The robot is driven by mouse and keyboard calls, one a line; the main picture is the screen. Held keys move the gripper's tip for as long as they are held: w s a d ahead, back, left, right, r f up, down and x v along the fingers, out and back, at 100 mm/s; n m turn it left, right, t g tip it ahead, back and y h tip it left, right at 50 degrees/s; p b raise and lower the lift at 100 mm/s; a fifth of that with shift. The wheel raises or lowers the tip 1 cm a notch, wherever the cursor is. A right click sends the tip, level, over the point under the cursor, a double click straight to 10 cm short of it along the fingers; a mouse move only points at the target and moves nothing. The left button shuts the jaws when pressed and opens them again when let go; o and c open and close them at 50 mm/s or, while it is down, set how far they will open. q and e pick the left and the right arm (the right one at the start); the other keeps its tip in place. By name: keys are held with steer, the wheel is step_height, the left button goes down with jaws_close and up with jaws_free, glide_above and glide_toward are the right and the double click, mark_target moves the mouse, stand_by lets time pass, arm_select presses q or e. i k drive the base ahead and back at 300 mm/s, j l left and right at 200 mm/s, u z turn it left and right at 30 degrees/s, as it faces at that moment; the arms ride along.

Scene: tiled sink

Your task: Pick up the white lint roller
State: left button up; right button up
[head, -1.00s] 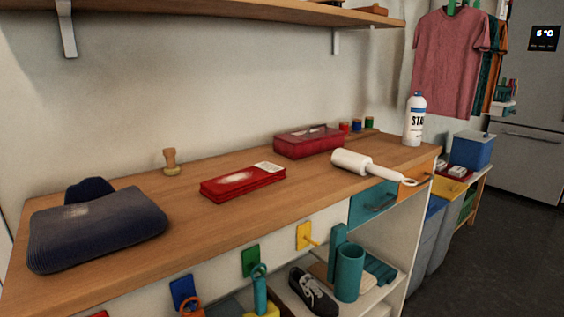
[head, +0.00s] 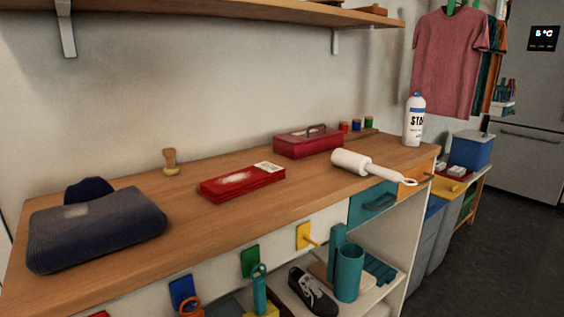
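The white lint roller (head: 351,161) lies on its side on the wooden counter (head: 222,217), near the front edge towards the right end. Its thick roll points left and back. Its thin handle (head: 397,178) points right, and the looped end reaches the counter's front edge above an orange drawer. Nothing covers the roller. Neither of my grippers shows in the head view.
A flat red case (head: 241,181) and a folded dark cloth (head: 95,230) lie to the left. A shelf (head: 200,12) overhangs the back. Bare counter surrounds the roller's left side.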

mark_target(361, 164)
steer(key=l+u, duration=0.15)
steer(key=u, duration=0.65)
steer(key=l+u, duration=0.35)
steer(key=l, duration=0.2)
steer(key=k+l+u, duration=0.1)
steer(key=l+u, duration=0.25)
steer(key=l, duration=0.2)
steer(key=k+l, duration=0.1)
steer(key=l, duration=0.35)
steer(key=k+l+u, duration=0.1)
steer(key=l, duration=0.3)
steer(key=k+l, duration=0.15)
steer(key=l, duration=0.3)
steer(key=k+l+u, duration=0.1)
steer(key=l, duration=0.3)
steer(key=i+j, duration=0.35)
steer(key=i, duration=0.1)
